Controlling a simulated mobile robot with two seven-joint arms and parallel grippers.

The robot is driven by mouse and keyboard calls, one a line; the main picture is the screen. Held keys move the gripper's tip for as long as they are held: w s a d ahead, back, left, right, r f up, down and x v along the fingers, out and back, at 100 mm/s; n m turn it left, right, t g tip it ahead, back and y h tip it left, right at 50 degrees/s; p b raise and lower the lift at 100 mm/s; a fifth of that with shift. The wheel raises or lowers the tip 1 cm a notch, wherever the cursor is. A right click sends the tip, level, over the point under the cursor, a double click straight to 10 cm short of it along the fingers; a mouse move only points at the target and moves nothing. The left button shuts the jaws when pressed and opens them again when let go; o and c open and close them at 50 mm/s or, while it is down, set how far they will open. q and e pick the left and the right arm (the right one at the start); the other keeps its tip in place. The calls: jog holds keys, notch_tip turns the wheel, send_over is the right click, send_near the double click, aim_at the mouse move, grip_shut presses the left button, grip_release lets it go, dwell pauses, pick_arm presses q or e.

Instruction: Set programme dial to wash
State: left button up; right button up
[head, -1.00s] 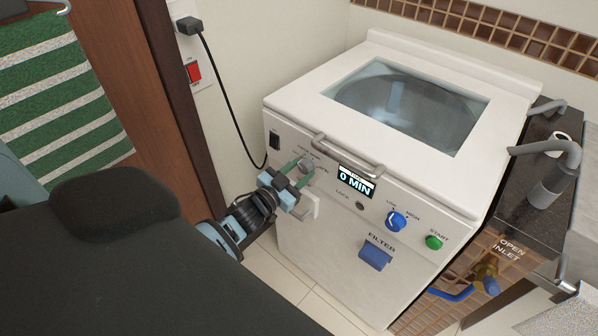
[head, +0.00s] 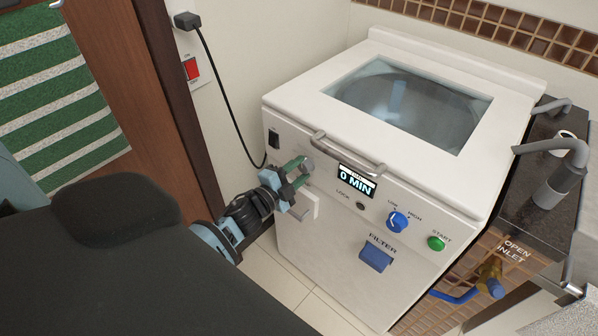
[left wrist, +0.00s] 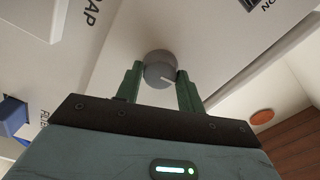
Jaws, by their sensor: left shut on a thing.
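The programme dial is a round grey knob (head: 307,164) on the upper left of the white washing machine's front (head: 330,255). My left gripper (head: 299,170) is at the dial, its green fingers on either side of it. In the left wrist view, the dial (left wrist: 160,66) sits between the fingertips of the left gripper (left wrist: 160,80), which are shut on it. A pale pointer line on the dial points to the lower right in that view. The lettering around the dial is not readable, so I cannot tell its setting. My right gripper is not in view.
A white drawer (head: 312,203) sticks out just below the dial. Right of it are a display reading 0 MIN (head: 356,182), a blue knob (head: 397,222), a green start button (head: 436,243) and a blue filter flap (head: 375,258). A bar handle (head: 345,156) juts out above.

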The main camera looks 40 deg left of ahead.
pick_arm(q)
jog(key=m, duration=0.3)
jog(key=shift+m+b, duration=0.3)
jog(key=shift+b, duration=0.05)
jog(key=shift+m+b, duration=0.3)
jog(key=shift+m, duration=1.2)
jog(key=o, duration=1)
jog(key=shift+s, duration=0.1)
jog(key=s, duration=0.7)
jog(key=shift+s+a+b, duration=0.3)
jog(key=shift+s+b, duration=0.05)
